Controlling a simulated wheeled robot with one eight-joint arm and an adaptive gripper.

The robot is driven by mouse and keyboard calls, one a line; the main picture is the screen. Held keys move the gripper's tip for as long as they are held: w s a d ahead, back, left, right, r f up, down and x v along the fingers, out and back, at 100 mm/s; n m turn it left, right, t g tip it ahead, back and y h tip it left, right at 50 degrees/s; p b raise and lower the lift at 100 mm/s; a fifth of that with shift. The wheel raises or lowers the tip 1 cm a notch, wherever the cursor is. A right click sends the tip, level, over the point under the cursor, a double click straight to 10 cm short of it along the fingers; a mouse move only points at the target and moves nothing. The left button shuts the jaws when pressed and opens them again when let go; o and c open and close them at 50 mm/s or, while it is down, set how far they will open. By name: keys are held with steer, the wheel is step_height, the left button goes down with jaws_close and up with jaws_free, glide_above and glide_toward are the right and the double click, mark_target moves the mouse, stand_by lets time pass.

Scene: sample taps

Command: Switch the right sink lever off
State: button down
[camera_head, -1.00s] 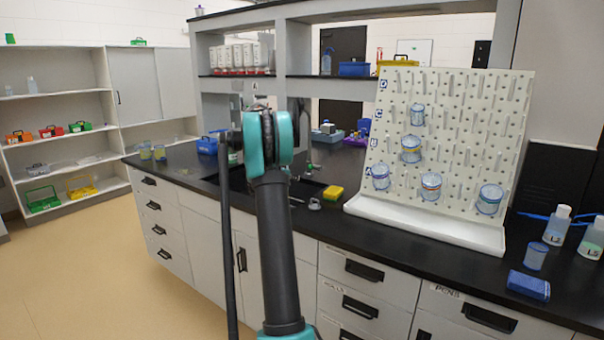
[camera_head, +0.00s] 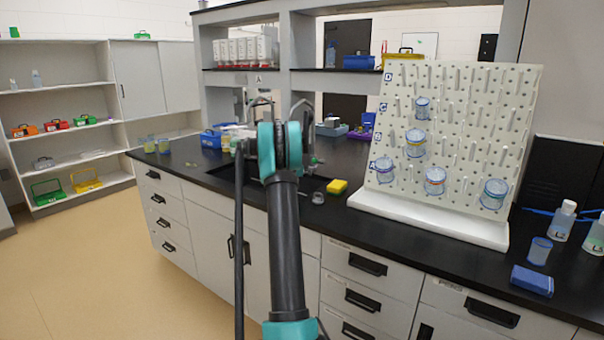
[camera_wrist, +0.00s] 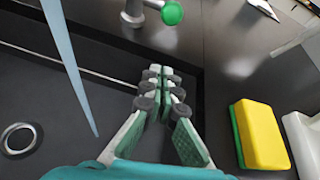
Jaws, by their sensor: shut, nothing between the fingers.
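In the wrist view, a metal lever fitting with a round green knob (camera_wrist: 172,13) stands at the sink's far edge, at the top of the picture. My gripper (camera_wrist: 162,90) is shut and empty. A pale blue streak (camera_wrist: 70,65), which looks like running water, comes down into the dark sink (camera_wrist: 60,110) at the left. In the head view, my arm hides my fingers and most of the sink area.
A yellow and green sponge (camera_wrist: 262,135) lies right of the sink; it also shows in the head view (camera_head: 337,186). A white pegboard (camera_head: 455,135) with hanging beakers stands farther right. Shelf posts (camera_head: 303,60) rise behind the sink.

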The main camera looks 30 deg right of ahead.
steer(key=w+d+r, duration=0.2)
steer(key=d, duration=0.1)
steer(key=shift+w+d+r, duration=0.1)
steer(key=shift+d+r, duration=0.1)
steer(key=shift+d, duration=0.1)
stand_by(0.3)
